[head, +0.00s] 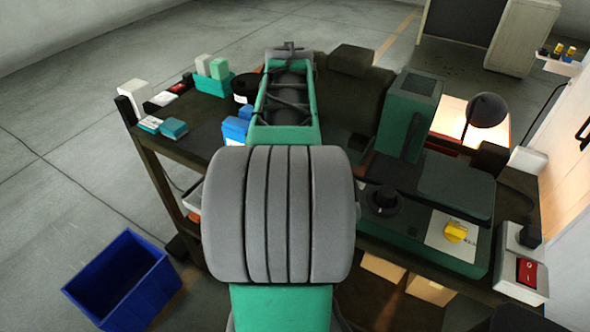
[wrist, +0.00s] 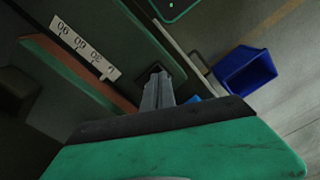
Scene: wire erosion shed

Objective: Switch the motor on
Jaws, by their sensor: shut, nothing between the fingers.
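A green machine (head: 398,200) stands on the right part of the dark bench. Its front carries a yellow rotary knob (head: 455,232) on a pale plate and a black round knob (head: 383,200). To its right is a light box (head: 507,265) with a red rocker switch (head: 527,272). I cannot tell which control belongs to the motor, nor its setting. My gripper (wrist: 157,88) is shut and empty in the wrist view, apart from these controls. In that view a white numbered scale strip (wrist: 85,47) lies on a green part to its left.
A blue bin (head: 124,280) stands on the floor at left. Small boxes (head: 172,128) lie on the bench's left end. A black lamp (head: 486,110) rises behind the machine. My arm covers the middle of the bench. The floor at left is mostly clear.

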